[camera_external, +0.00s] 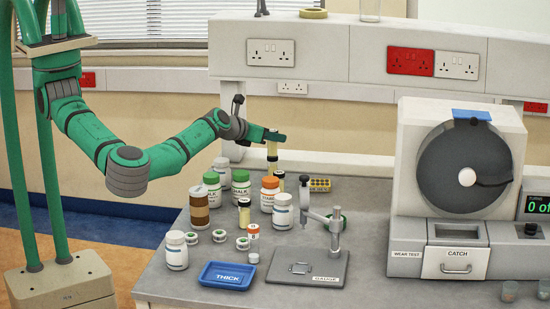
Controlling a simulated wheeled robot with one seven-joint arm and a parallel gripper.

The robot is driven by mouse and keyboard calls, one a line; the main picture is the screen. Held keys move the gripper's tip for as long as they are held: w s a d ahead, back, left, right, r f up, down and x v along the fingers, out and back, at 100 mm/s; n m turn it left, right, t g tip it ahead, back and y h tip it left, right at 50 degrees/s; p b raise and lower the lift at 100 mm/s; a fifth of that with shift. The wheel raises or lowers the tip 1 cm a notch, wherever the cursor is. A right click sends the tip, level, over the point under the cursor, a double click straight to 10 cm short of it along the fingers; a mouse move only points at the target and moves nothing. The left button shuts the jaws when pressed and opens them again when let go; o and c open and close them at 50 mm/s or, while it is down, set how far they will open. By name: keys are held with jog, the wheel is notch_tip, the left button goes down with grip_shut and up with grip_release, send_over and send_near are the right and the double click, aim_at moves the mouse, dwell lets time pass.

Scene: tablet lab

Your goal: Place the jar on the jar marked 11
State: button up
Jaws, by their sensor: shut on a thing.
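My gripper (272,138) is at the end of the outstretched green arm, above the back of the bench. It is shut on a slim pale-yellow jar (272,152) with dark bands, held upright. The held jar hangs above and behind a jar with an orange lid (269,181). Another small dark-capped jar (280,174) shows just below it; I cannot tell whether the two touch. A similar pale-yellow jar with a dark cap (244,213) stands further forward. Number markings are too small to read, so I cannot tell which jar is marked 11.
White jars, some with green lids (241,175), crowd around. A blue THICK tray (227,276), a grey plate with a post (306,268) and a wear-test machine (458,170) stand in front and right.

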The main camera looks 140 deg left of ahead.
jog(key=shift+f, duration=0.1)
jog(key=o, duration=1.1)
jog(key=shift+w+d+r, duration=0.1)
jog(key=shift+d+r, duration=0.05)
jog(key=shift+r, duration=0.1)
jog(key=v, duration=1.1)
jog(key=shift+d+r, duration=0.15)
jog(key=shift+d, duration=0.2)
